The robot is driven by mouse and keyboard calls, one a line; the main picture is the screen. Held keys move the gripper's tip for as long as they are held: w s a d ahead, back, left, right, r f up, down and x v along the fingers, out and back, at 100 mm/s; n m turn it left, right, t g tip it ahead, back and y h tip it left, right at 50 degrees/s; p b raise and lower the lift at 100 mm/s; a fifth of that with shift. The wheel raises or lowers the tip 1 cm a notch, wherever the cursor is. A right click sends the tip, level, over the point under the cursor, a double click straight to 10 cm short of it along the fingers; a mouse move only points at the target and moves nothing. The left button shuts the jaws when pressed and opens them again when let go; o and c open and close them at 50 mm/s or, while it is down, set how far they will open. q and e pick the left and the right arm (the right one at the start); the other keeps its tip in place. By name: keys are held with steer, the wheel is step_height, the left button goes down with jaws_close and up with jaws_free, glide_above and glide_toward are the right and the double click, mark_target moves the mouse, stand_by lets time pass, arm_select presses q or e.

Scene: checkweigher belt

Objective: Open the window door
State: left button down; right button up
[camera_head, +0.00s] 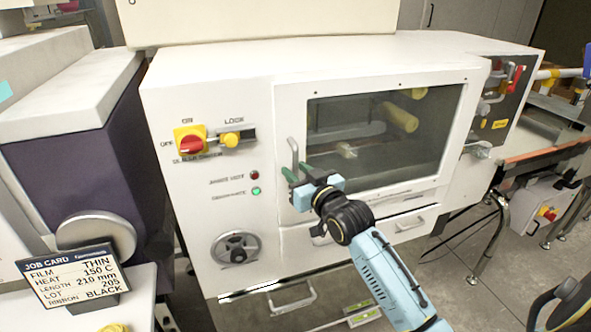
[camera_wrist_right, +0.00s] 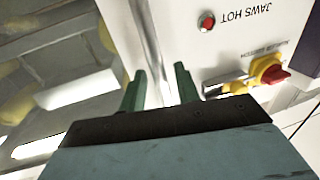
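The window door (camera_head: 375,130) is a white-framed dark pane on the front of the white machine, and it looks shut. Its upright grey bar handle (camera_head: 293,158) is at the door's left edge. My right gripper (camera_head: 297,174) is at the lower part of this handle, its green fingers pointing at the machine front. In the right wrist view the fingers (camera_wrist_right: 160,88) stand apart, with a pale upright bar or edge between them. I cannot tell whether they touch the handle. My left gripper is not in view.
Left of the door are a red-and-yellow switch (camera_head: 191,141), a yellow lock knob (camera_head: 230,140), indicator lamps and a handwheel (camera_head: 236,247). A drawer handle (camera_head: 411,223) is below. A job card (camera_head: 76,276) stands at lower left. A conveyor (camera_head: 545,150) is at right.

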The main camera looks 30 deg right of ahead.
steer(key=shift+w, duration=0.55)
jaws_close()
steer(key=shift+s, duration=0.1)
